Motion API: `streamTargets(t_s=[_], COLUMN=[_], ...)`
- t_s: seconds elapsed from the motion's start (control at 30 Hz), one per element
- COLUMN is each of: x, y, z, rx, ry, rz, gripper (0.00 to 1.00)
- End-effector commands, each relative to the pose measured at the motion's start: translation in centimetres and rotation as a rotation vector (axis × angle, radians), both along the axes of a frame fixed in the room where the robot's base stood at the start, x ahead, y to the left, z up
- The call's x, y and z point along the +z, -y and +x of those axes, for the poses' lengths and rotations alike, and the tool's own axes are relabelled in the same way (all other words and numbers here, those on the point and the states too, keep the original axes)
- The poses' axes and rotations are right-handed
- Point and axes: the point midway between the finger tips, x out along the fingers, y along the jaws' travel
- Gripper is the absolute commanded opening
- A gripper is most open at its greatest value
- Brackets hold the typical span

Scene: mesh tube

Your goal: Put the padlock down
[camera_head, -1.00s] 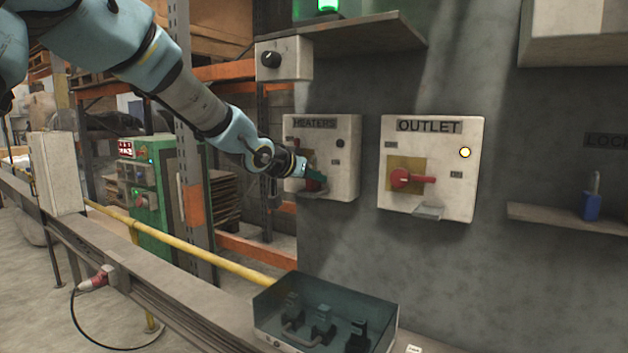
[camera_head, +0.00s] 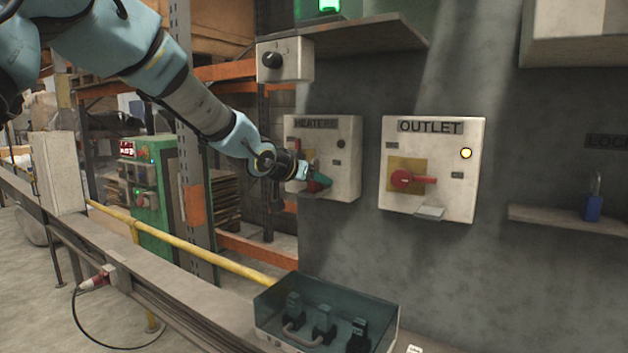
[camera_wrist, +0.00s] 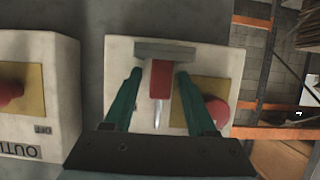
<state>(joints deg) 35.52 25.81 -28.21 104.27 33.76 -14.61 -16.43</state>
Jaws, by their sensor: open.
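A red padlock (camera_wrist: 160,80) with a bright metal shackle shows in the wrist view. It is at the small grey ledge (camera_wrist: 165,52) on the front of the HEATERS box (camera_head: 347,160); the wrist view shows this scene inverted. My gripper (camera_wrist: 160,77) is open, with one teal finger on each side of the padlock and a gap visible on both sides. In the head view my gripper (camera_head: 319,182) is at the front of the HEATERS box and hides most of the padlock and ledge.
The box's red switch knob (camera_wrist: 217,110) is close beside one finger. The OUTLET box (camera_head: 445,200) is to the right. A blue padlock (camera_head: 593,207) stands on a wall shelf (camera_head: 560,218). An open-topped box (camera_head: 275,320) with dark padlocks is below.

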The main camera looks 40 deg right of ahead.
Motion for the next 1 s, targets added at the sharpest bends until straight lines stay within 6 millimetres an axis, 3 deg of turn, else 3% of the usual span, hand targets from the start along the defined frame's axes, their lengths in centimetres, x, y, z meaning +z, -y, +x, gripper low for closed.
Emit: streamTargets(t_s=[0.17,0.73,1.0], x=[0.6,4.6,5.0], y=[-0.5,-9.3,-10.7], z=[0.0,-2.3,-2.8], rx=[0.002,0.003,0.000], ry=[0.000,0.003,0.000], rz=[-0.001,0.000,0.000], gripper=[0.57,0.57,0.57])
